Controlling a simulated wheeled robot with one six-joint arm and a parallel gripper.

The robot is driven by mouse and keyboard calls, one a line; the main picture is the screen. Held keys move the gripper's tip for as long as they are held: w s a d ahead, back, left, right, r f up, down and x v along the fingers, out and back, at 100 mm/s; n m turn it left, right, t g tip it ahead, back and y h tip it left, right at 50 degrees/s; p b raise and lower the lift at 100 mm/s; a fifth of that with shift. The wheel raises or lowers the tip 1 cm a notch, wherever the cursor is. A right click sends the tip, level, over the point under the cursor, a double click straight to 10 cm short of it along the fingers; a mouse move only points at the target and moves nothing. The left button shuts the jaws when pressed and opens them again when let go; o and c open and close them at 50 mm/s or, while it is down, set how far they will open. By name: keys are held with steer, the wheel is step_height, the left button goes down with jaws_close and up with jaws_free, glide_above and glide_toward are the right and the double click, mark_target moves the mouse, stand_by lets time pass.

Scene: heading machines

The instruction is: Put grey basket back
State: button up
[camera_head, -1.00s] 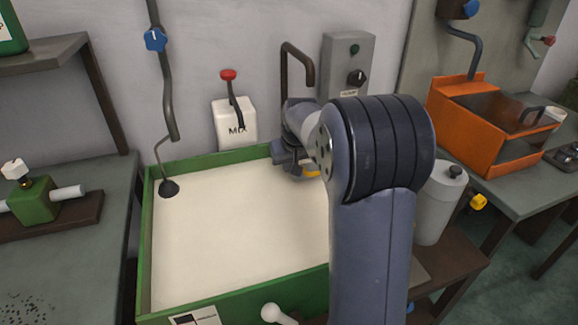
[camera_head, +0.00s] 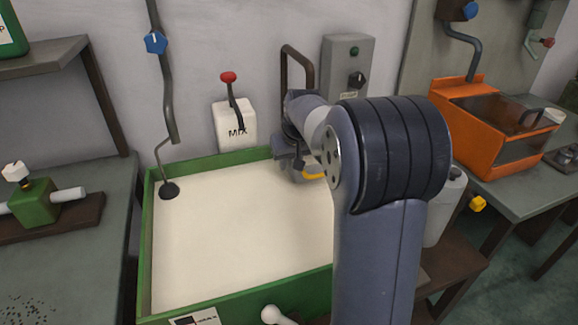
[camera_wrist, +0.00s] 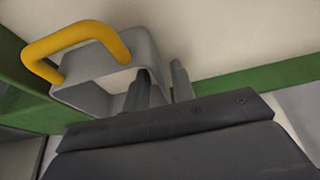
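The grey basket with a yellow handle shows in the wrist view (camera_wrist: 95,82), open-topped, near a green rim. In the head view only a little of it shows (camera_head: 313,176), at the back right of the green tank (camera_head: 290,286), mostly hidden by my arm. My gripper shows in the wrist view (camera_wrist: 160,82), with one finger within the basket's outline and the other just outside its right wall. That wall lies between the fingers. Whether they press on it is not clear.
Pale liquid fills the tank. A drain-like black disc on a pipe (camera_head: 169,190) hangs at its left. A MIX lever box (camera_head: 235,122) and a grey switch box (camera_head: 348,75) are behind. A grey canister (camera_head: 446,205) and an orange fryer-like tank (camera_head: 490,130) stand right.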

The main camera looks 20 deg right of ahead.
steer(key=p+v, duration=0.1)
steer(key=v, duration=0.8)
stand_by(2.2)
